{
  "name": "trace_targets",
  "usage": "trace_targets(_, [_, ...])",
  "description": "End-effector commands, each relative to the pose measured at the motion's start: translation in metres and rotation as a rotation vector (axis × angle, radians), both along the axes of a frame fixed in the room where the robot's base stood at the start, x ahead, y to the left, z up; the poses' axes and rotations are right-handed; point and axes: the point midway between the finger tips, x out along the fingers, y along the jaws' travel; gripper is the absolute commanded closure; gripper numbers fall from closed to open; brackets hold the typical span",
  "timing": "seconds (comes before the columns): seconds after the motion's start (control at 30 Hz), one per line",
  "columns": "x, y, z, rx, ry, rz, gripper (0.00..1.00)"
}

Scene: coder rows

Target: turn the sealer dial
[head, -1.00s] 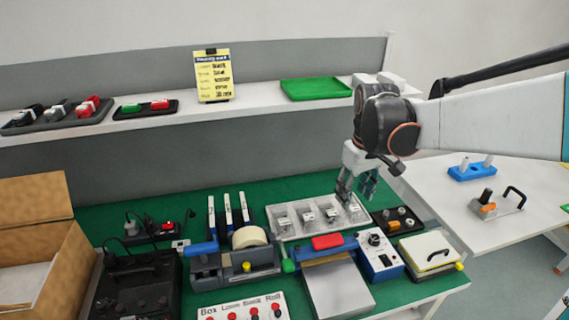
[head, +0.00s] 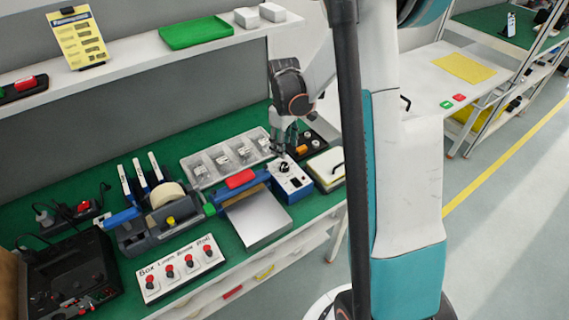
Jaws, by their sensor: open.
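The sealer (head: 243,206) stands on the green bench mat with a red-topped blue bar and a silver plate in front. Its blue control box (head: 291,191) is at the right end, with a white top face. The dark sealer dial (head: 284,168) sits on that face. My gripper (head: 279,150) points down just above and behind the dial, its fingers apart and empty. The fingertips are small here, and I cannot tell whether they touch the dial.
A grey parts tray (head: 190,169) lies behind the sealer. A tape dispenser (head: 163,215) and a panel of red knobs (head: 182,267) are to the left. A cream-topped box (head: 326,166) is close on the right. The shelf (head: 130,57) runs above the back.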

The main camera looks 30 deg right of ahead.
Motion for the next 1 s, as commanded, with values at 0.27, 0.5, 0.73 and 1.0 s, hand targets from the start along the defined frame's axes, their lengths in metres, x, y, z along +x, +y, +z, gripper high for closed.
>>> trace_targets(0.27, [0.001, 0.000, -0.056, 0.000, 0.000, 0.000, 0.53])
trace_targets(0.5, [0.000, 0.000, -0.082, 0.000, 0.000, 0.000, 0.53])
trace_targets(0.73, [0.000, 0.000, -0.086, 0.000, 0.000, 0.000, 0.53])
trace_targets(1.0, [0.000, 0.000, -0.086, 0.000, 0.000, 0.000, 0.78])
